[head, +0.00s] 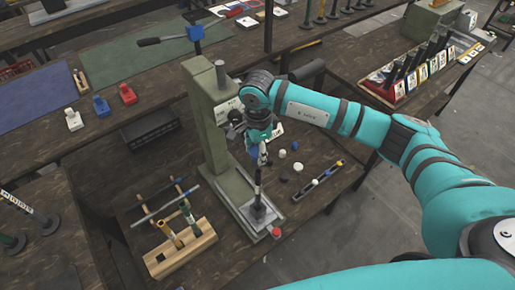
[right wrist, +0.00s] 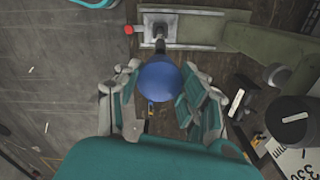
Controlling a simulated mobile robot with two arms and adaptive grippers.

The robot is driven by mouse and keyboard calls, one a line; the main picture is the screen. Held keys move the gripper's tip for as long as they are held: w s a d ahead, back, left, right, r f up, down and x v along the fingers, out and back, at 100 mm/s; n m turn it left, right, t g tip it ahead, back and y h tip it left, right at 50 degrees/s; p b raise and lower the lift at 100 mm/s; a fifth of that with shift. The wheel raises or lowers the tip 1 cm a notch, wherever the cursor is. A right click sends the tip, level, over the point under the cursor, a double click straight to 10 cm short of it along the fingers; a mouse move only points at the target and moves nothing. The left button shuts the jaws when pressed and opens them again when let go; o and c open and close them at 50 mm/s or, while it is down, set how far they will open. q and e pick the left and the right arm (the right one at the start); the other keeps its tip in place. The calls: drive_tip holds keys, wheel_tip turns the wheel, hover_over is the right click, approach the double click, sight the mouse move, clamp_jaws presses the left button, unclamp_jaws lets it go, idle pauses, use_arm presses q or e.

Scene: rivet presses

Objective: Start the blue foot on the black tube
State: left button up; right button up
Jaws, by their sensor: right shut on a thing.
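The black tube (head: 257,187) stands upright on the metal plate of the green press. In the right wrist view the tube (right wrist: 160,44) shows just beyond the blue foot. My right gripper (head: 258,150) is above the tube, in front of the press column. It is shut on the blue foot (right wrist: 160,80), which shows as a round blue dome between the fingers. In the head view the fingers mostly hide the foot. The foot is close to the tube's top end; I cannot tell whether they touch. My left gripper is not in view.
The green press column (head: 212,125) stands just left of my gripper. A wooden block (head: 181,249) with rods stands at left front. A narrow dark tray (head: 318,181) and small black and white caps lie at right. A red button (head: 276,232) is at the press base's front.

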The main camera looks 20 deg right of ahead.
drive_tip(key=shift+w+d+f, duration=0.1)
drive_tip(key=shift+f, duration=0.1)
drive_tip(key=shift+f+b, duration=0.3)
drive_tip(key=shift+b, duration=0.05)
wheel_tip(320, 180, down, 4)
drive_tip(key=shift+b, duration=1)
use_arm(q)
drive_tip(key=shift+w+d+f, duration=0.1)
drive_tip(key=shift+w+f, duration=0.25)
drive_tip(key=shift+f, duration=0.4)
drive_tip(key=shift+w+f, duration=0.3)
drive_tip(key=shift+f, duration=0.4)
use_arm(e)
drive_tip(key=shift+f, duration=0.45)
use_arm(q)
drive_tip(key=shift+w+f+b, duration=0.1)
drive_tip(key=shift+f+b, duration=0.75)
drive_tip(key=shift+b, duration=0.15)
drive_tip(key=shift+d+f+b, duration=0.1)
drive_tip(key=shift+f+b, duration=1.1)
use_arm(e)
drive_tip(key=shift+f, duration=1.2)
drive_tip(key=o, duration=1)
